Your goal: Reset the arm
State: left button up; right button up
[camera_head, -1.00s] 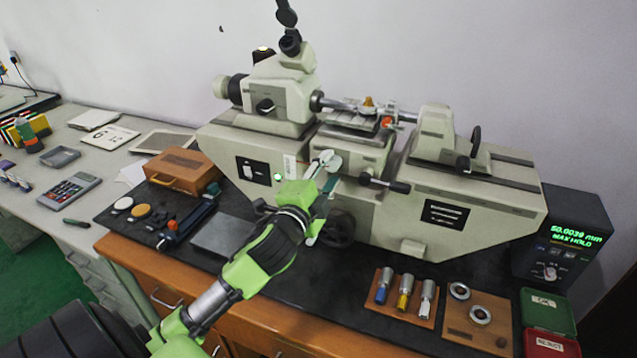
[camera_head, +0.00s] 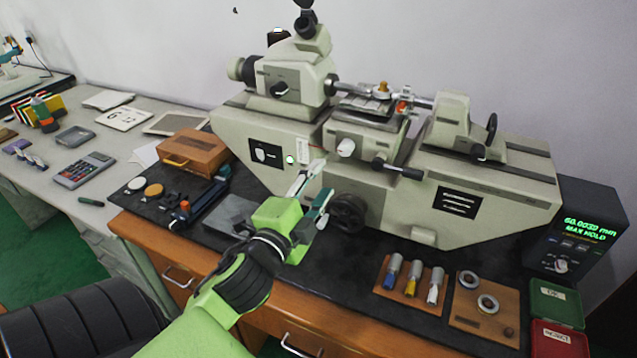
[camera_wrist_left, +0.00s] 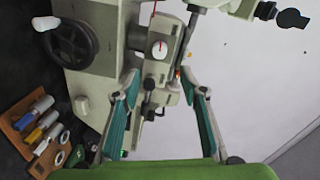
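My left gripper (camera_head: 318,190) is in front of the grey-green measuring machine (camera_head: 500,190), below and left of its small white dial knob (camera_head: 346,147). In the left wrist view my left gripper (camera_wrist_left: 163,88) has its two teal-padded fingers spread wide, with nothing between them. The dial knob (camera_wrist_left: 159,49) shows beyond the fingertips there, apart from them. My right gripper is in neither view.
A dark handwheel (camera_head: 348,212) sits close to the right of my left gripper. A wooden box (camera_head: 187,152) stands to the left. A holder with several plugs (camera_head: 411,283), a ring board (camera_head: 483,308) and a display unit (camera_head: 575,235) lie to the right.

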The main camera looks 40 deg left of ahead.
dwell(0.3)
pick_arm(q)
jog(key=s+d+f+n+g+h, duration=0.1)
jog(key=s+d+f+n+g, duration=0.2)
jog(key=f, duration=0.6)
jog(key=s+d+f+n+g, duration=0.2)
jog(key=s+f+n+g, duration=0.25)
jog(key=f, duration=0.45)
jog(key=s+d+f+n+g+h, duration=0.3)
jog(key=s+d+f+g, duration=0.3)
jog(key=s+d+f, duration=0.55)
jog(key=s+a+f+g, duration=0.1)
jog(key=s+f, duration=0.1)
jog(key=f, duration=1)
jog(key=s+a+f+g, duration=0.1)
jog(key=f, duration=1.1)
jog(key=s+a+f+b, duration=0.1)
jog(key=s+a+f, duration=0.2)
jog(key=s+f, duration=1.4)
jog(key=shift+s+f+m+g+b, duration=0.35)
jog(key=shift+s+f+m+b, duration=0.05)
jog(key=shift+f+m, duration=0.05)
